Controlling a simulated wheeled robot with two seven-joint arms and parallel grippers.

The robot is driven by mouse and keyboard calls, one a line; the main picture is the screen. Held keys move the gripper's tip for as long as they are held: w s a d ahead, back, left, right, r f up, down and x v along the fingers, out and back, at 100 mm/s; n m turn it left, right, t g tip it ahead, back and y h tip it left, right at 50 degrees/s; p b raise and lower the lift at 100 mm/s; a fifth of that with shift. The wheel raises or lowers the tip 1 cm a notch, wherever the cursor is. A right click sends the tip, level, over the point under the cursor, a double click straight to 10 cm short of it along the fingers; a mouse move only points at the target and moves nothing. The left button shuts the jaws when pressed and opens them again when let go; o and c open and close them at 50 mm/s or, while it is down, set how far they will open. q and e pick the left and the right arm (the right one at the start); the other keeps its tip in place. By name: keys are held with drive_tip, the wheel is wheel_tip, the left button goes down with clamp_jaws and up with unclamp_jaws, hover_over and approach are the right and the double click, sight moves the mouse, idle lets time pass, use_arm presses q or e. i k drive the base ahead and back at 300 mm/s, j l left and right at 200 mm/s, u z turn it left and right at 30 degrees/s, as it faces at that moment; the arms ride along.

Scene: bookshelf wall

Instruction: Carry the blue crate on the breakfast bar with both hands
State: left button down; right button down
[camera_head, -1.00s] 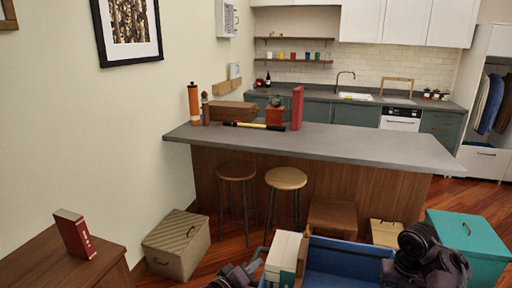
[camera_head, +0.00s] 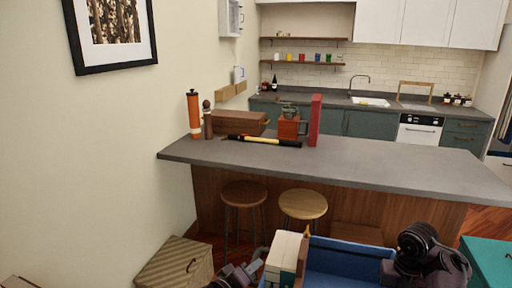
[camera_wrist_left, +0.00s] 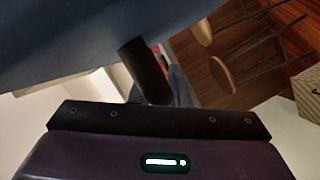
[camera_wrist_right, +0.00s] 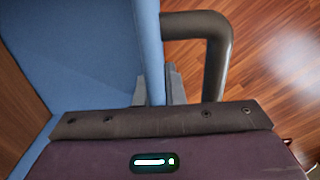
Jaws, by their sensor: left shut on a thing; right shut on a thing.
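The blue crate (camera_head: 340,262) is at the bottom of the head view, held between my two arms, with cream and green book-like things inside its left end. My left gripper (camera_head: 240,275) is at the crate's left side, shut on it; the blue wall and a dark bar-shaped handle fill part of the left wrist view (camera_wrist_left: 60,40). My right gripper (camera_head: 400,268) is at the right side; the right wrist view shows its fingers (camera_wrist_right: 155,88) shut on the blue wall beside a dark handle. The breakfast bar (camera_head: 400,172) stands ahead with a grey top.
On the bar's left part are an orange bottle (camera_head: 194,115), a brown case (camera_head: 238,122), a yellow-black tool (camera_head: 262,140), a red grinder (camera_head: 289,127) and a red book (camera_head: 315,120). Its right part is clear. Stools (camera_head: 303,204) stand before it. A teal chest (camera_head: 487,262) is at right.

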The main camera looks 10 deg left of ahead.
sight(269, 154)
drive_tip(key=i+j, duration=0.7)
drive_tip(key=i, duration=0.2)
